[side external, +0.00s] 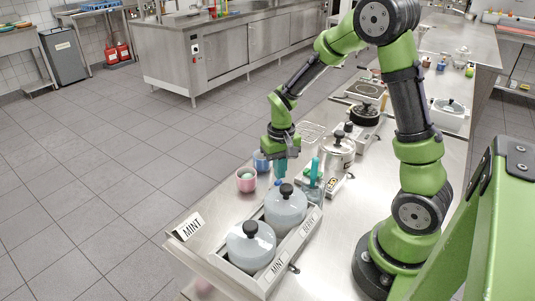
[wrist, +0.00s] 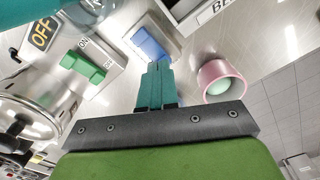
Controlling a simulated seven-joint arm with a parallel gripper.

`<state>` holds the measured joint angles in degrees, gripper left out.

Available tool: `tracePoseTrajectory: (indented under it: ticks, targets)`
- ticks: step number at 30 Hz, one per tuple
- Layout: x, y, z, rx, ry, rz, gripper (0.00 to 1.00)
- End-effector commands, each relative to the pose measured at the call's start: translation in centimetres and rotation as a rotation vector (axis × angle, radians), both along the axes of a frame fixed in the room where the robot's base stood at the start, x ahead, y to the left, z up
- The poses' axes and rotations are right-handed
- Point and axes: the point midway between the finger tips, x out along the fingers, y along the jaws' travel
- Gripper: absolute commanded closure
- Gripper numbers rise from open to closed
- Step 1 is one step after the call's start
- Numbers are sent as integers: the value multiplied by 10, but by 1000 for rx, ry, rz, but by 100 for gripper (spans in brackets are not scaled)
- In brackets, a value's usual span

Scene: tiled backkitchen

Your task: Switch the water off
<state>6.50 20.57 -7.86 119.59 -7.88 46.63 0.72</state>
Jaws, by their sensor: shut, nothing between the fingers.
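My gripper (side external: 280,176) points down over the steel counter, beside the pink cup and the lidded containers. In the wrist view its teal fingers (wrist: 155,85) are together and hold nothing. A green switch block (wrist: 84,66) sits on a pale panel at the upper left, apart from the fingers. I cannot tell which control is for the water.
A pink cup (wrist: 222,79) with a pale green round thing inside stands right of the fingers. Lidded containers (side external: 285,204) in a MINT-labelled tray stand in front. A steel pot (side external: 337,152) stands behind, right of my gripper. The floor at left is clear.

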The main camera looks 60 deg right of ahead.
Motion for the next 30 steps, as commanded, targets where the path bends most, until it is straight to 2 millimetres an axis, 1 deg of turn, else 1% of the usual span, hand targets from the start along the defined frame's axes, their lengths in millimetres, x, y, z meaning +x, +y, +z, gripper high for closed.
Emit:
tracePoseTrajectory:
  ticks: [30]
  targets:
    - [0, 0, -14, 1, 1, 0, 100]
